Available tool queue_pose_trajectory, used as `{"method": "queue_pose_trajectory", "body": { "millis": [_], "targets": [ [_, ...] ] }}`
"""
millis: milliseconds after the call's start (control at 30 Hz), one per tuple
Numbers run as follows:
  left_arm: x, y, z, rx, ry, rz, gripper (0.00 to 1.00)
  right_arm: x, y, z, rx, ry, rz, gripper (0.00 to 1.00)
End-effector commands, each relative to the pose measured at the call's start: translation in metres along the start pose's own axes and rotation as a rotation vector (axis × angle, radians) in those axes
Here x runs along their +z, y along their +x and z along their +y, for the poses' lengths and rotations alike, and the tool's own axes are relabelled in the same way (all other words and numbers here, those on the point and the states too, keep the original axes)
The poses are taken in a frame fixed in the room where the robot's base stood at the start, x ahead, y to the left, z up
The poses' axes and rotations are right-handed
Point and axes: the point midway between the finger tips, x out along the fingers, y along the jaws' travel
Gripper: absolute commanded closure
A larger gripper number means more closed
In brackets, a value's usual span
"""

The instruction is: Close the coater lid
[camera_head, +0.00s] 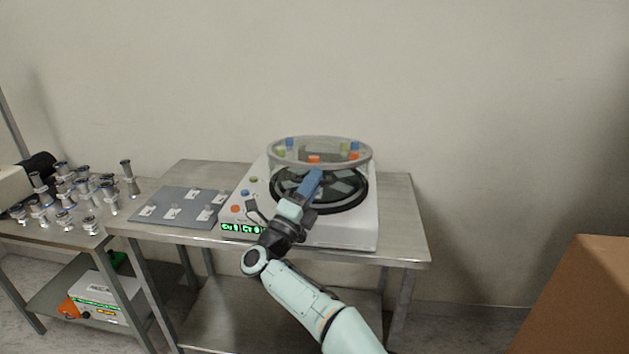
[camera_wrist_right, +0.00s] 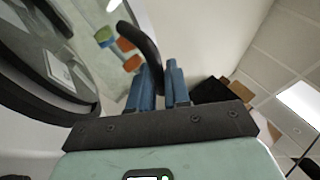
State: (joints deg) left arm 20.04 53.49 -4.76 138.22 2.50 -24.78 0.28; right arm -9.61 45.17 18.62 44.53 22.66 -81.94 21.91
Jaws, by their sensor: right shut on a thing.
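The coater (camera_head: 355,225) is a white machine on a metal table, with colored buttons and a green display on its front. Its round dark chamber (camera_head: 345,204) is uncovered. The coater lid (camera_head: 369,156), a clear disc with a grey rim, stands raised and tilted over the back of the chamber. Colored blocks show at the lid. My right gripper (camera_head: 314,178) reaches over the chamber to the lid's near side. In the wrist view its blue fingers (camera_wrist_right: 160,84) are shut on the black curved lid handle (camera_wrist_right: 138,40). My left gripper is not in view.
A grey mat (camera_head: 180,206) with several small samples lies left of the coater. Several metal fittings (camera_head: 75,190) stand on a lower table at the left. A brown box (camera_head: 580,300) is at the right. The wall is close behind the table.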

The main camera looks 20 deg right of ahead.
Motion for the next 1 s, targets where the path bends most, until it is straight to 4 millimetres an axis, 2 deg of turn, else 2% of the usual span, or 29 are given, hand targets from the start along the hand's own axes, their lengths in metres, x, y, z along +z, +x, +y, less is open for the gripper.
{"method": "queue_pose_trajectory", "body": {
  "millis": [367,400,433,767,867,1000],
  "targets": [
    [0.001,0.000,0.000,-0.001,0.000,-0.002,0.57,0.000,0.000,0.004,0.004,-0.003,-0.002,1.00],
    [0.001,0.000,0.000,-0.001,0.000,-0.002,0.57,0.000,0.000,0.004,0.004,-0.004,-0.002,0.80],
    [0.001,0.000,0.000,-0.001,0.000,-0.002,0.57,0.000,0.000,0.004,0.004,-0.004,-0.002,0.77],
    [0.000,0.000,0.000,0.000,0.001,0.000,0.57,0.001,-0.003,0.003,0.004,-0.003,-0.003,0.77],
    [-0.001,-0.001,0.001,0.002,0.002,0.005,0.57,0.001,-0.012,0.003,0.004,-0.003,-0.005,0.77],
    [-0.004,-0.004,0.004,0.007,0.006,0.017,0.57,0.002,-0.035,0.001,0.003,-0.002,-0.007,0.77]
  ]
}}
